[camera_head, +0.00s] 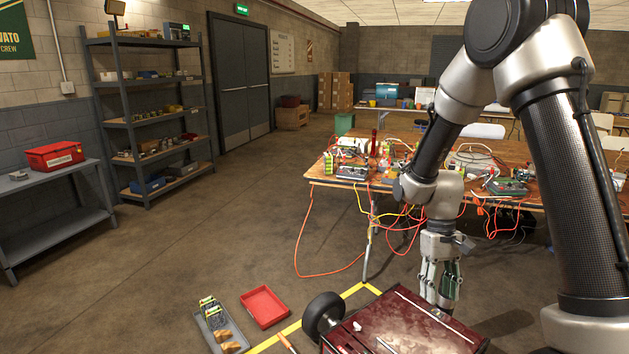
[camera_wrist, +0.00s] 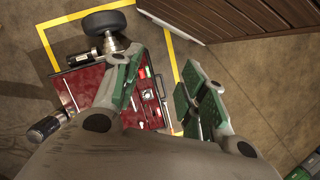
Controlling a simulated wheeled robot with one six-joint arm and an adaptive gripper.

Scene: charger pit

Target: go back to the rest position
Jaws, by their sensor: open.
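The wheel (camera_wrist: 102,22) shows at the top left of the wrist view.
A cluttered wooden table (camera_head: 318,183) with dangling cables stands behind my gripper. A red tray (camera_head: 264,307) and a grey tray (camera_head: 231,334) with small parts lie on the floor. A shelf rack (camera_head: 150,113) and a side bench (camera_head: 50,181) stand left. The floor between is clear.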

